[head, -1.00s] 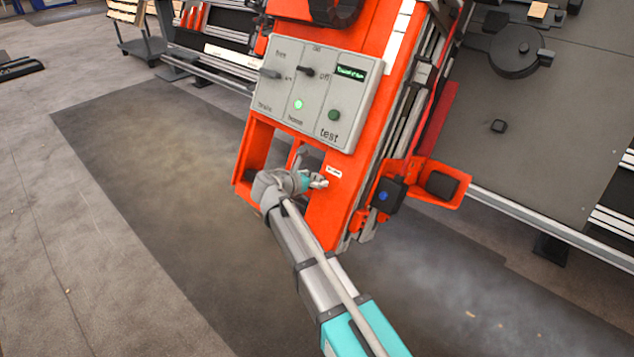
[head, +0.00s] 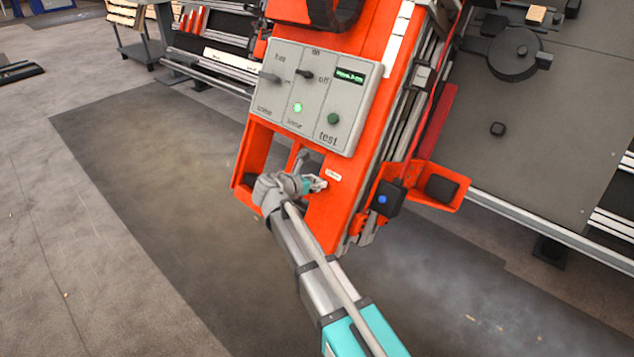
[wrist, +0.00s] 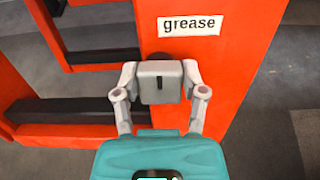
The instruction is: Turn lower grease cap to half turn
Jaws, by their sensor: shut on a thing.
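The grease cap (wrist: 160,82) is a grey block in the wrist view, on the orange frame just below a white label reading "grease" (wrist: 189,26). A dark round part shows behind its top edge. My gripper (wrist: 160,84) has one finger on each side of the cap and is shut on it. In the head view my gripper (head: 318,184) is at the lower part of the orange gantry column (head: 335,215), beside the small white label. The cap is too small and too covered there to make out.
A grey control panel (head: 315,92) with switches, a lit green lamp and a green button sits above my gripper. A black box with a blue button (head: 384,199) juts out at right. Openings in the orange frame lie left of the cap.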

